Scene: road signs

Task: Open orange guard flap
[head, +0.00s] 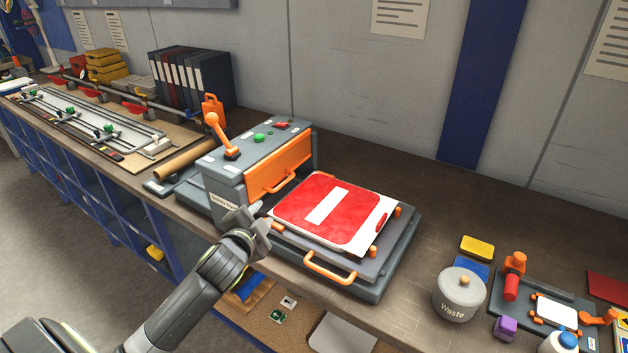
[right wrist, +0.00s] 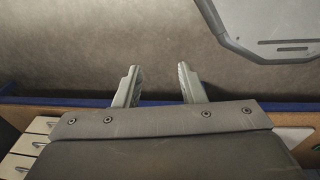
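The orange guard flap (head: 279,165) is on the front of the grey machine (head: 226,176) and hangs down in its closed position, with an orange handle along its lower edge. A tray (head: 376,268) in front of the machine carries a white sheet with a red no-entry sign (head: 327,208). My left gripper (head: 258,222) is beside the machine's near corner, close to the tray's left edge and a little below the flap. Its fingers are partly hidden, and I cannot tell how far apart they are.
An orange lever (head: 219,135) and green and red buttons stand on the machine's top. A waste pot (head: 460,293) is to the right, with a small orange-clamped fixture beyond it. A cardboard tube (head: 188,160) lies to the machine's left.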

